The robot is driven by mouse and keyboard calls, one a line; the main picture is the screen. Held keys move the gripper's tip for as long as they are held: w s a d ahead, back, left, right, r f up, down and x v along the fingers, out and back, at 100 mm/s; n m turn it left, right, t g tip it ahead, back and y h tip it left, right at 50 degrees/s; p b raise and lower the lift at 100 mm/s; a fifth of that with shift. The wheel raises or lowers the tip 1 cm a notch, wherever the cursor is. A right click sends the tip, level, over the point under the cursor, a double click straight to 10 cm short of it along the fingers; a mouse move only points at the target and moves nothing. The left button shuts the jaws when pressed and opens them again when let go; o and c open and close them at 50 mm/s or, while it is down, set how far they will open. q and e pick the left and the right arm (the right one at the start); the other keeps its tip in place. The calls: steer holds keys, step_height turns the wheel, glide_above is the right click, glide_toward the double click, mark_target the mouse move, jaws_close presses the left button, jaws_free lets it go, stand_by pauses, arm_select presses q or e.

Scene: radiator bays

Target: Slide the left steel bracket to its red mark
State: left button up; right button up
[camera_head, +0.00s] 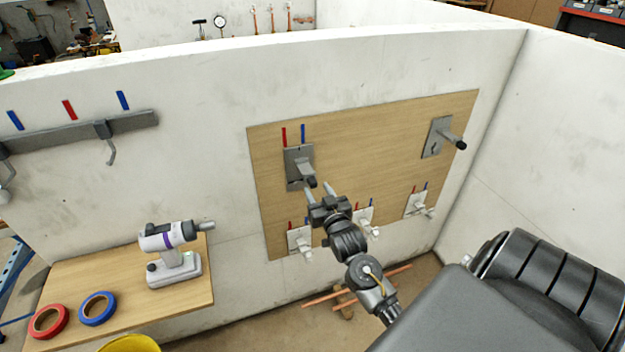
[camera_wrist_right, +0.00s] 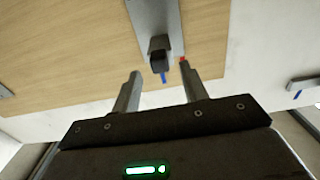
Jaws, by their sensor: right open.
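The left steel bracket (camera_head: 298,162) is a grey plate with a dark-tipped peg, on the upper left of the wooden board (camera_head: 370,150). A red mark (camera_head: 284,137) and a blue mark (camera_head: 303,133) are above it; the plate sits nearer below the blue one. My right gripper (camera_head: 322,191) is open, with its fingers pointing at the board just below and right of the peg tip. In the right wrist view the bracket (camera_wrist_right: 150,18) and its peg are beyond the open, empty fingers. Whether a finger touches the peg is unclear. My left gripper is not in view.
Another steel bracket (camera_head: 434,138) with a peg is at the board's upper right. Several small white valve-like fittings line the board's lower edge, one (camera_head: 301,240) below my gripper. A wall rail with hooks (camera_head: 70,139) and a shelf (camera_head: 60,300) with tape rolls are left.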

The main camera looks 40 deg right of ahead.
mark_target(315, 185)
steer(key=p+x, duration=0.1)
steer(key=x, duration=0.4)
jaws_close()
steer(key=shift+w+a, duration=0.25)
steer(key=shift+a, duration=0.45)
steer(key=shift+w+a, duration=0.25)
steer(key=shift+a, duration=0.5)
steer(key=shift+w+a, duration=0.3)
steer(key=shift+a, duration=0.4)
jaws_free()
steer(key=shift+d, duration=0.1)
steer(key=shift+s, duration=0.1)
